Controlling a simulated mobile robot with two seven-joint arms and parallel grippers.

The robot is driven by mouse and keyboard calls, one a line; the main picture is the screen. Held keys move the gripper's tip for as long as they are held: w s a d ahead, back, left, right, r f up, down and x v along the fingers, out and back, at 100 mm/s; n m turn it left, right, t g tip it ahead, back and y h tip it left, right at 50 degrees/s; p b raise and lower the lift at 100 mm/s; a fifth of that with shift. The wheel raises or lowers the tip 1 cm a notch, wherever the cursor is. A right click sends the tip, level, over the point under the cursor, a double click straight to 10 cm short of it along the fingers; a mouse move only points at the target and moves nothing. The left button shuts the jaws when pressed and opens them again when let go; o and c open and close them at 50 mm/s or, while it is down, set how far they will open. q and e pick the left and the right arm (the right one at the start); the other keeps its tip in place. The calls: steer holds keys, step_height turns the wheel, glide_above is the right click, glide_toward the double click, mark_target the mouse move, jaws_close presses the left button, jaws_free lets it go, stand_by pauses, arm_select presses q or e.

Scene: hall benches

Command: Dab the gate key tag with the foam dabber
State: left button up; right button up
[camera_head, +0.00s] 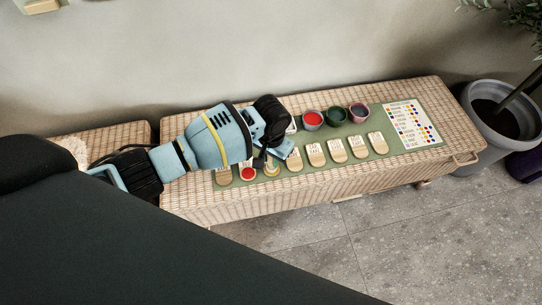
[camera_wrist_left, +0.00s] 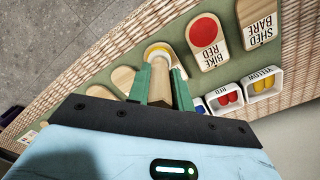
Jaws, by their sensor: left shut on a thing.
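My left gripper (camera_head: 268,158) is over the front row of tags on the green mat (camera_head: 230,185). In the left wrist view its green fingers (camera_wrist_left: 163,72) are shut on the foam dabber (camera_wrist_left: 160,86), which has a pale wooden handle. The dabber's far end is over a wooden tag (camera_wrist_left: 152,47), with yellow and white round it; I cannot tell whether it touches. That tag's writing is hidden, so I cannot read whether it is the gate key tag. Beside it lie a BIKE RED tag (camera_wrist_left: 205,42) with a red spot and a bare SHED tag (camera_wrist_left: 258,22). My right gripper is out of view.
Small white RED (camera_wrist_left: 226,98) and YELLOW (camera_wrist_left: 263,84) holders are near the gripper. A colour chart (camera_head: 412,124) lies at the wicker bench's right. A planter (camera_head: 506,125) stands beyond.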

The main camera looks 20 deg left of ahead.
arm_select(q)
steer(key=shift+s+f, duration=0.1)
steer(key=shift+s, duration=0.05)
